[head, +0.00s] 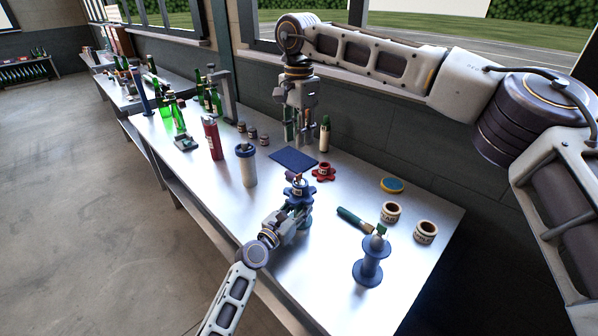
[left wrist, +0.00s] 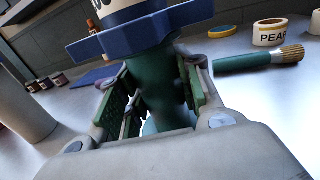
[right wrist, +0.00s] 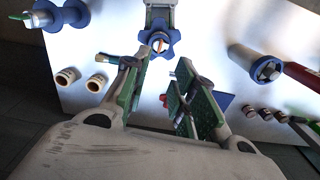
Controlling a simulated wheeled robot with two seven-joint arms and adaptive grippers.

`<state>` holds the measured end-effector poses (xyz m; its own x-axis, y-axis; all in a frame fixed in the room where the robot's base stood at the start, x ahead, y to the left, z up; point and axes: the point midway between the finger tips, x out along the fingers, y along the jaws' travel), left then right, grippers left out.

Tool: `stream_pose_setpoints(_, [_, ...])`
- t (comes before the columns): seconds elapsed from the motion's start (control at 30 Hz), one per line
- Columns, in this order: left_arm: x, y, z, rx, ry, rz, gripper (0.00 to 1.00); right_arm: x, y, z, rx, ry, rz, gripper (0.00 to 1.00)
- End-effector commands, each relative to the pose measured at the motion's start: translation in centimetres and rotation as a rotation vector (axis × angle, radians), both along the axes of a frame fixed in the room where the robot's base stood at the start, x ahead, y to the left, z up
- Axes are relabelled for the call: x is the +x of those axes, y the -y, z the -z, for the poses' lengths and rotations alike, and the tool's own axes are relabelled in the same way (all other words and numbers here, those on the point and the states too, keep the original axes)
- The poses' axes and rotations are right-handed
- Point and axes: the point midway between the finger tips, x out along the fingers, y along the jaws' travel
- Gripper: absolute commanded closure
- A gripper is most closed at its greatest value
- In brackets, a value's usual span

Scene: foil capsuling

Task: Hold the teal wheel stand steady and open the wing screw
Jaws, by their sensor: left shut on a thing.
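The teal wheel stand (left wrist: 165,90) is upright on the table, with a blue lobed wheel (left wrist: 130,38) at its top. The wheel also shows in the head view (head: 299,192) and from above in the right wrist view (right wrist: 158,43). My left gripper (head: 292,222) is shut around the teal post below the wheel, its green pads on both sides. A small pale and orange part sits at the wheel's centre; I cannot clearly make out the wing screw. My right gripper (right wrist: 160,105) is open and empty, pointing down behind the stand, its fingers apart.
A red lobed wheel (head: 323,172) and a blue mat (head: 293,159) lie behind the stand. A white blue-capped cylinder (head: 247,170) stands left. A brush (head: 354,219), a blue spool (head: 369,265) and rolls (head: 425,232) are to the right. A dark bottle (head: 325,137) stands beside my right gripper.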

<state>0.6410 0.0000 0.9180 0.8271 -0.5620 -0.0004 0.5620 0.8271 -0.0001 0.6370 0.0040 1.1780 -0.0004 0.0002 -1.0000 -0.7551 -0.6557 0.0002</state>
Motion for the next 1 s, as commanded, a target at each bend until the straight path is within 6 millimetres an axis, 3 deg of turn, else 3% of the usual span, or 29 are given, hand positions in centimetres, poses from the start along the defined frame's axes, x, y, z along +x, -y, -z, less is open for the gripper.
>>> stream_pose_setpoints(0.47, [0.0, 0.0, 0.0, -0.001, 0.001, 0.000, 1.00, 0.0, 0.0, 0.9, -0.001, 0.001, 0.002, 0.73])
stream_pose_setpoints(1.0, [0.0, 0.0, 0.0, -0.001, 0.001, 0.000, 1.00, 0.0, 0.1, 7.3, -0.001, -0.002, 0.003, 0.73])
